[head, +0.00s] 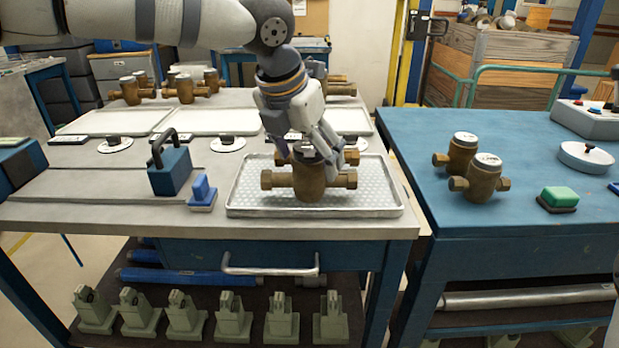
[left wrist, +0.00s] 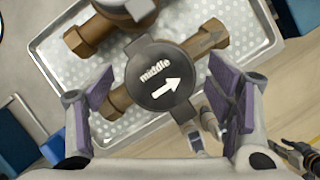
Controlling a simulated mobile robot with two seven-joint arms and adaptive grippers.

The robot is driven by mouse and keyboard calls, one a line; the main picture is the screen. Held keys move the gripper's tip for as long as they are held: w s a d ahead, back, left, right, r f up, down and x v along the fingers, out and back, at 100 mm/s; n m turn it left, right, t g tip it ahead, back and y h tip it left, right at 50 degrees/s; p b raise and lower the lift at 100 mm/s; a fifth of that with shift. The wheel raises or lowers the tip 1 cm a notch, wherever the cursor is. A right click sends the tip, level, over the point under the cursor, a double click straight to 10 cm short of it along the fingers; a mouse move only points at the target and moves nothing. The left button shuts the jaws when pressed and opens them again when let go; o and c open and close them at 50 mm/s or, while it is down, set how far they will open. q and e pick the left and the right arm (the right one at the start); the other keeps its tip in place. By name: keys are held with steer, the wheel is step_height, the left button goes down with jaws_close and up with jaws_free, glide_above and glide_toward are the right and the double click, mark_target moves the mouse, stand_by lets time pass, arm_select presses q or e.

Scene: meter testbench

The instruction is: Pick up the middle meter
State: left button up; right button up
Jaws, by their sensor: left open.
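The middle meter (head: 310,182) is a brass body with a pipe stub on each side. It stands at the front of the silver tray (head: 372,211). In the left wrist view its dark round cap (left wrist: 165,97) reads "middle" with a white arrow. My left gripper (head: 309,150) is above it, pointing down. In the left wrist view the open gripper (left wrist: 168,98) has one purple pad on each side of the cap, with gaps showing. A second brass meter (left wrist: 90,33) stands just behind it, partly hidden by my gripper in the head view. My right gripper is not seen.
A blue block with a handle (head: 170,170) and a small blue stamp-like item (head: 202,193) stand left of the tray. Two more brass meters (head: 483,178) stand on the blue table (head: 400,130) to the right. White trays (head: 210,122) lie behind.

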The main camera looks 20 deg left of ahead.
arm_select(q)
steer(key=shift+w+f, duration=0.2)
steer(key=shift+f, duration=0.2)
steer(key=shift+r, duration=0.1)
jaws_close()
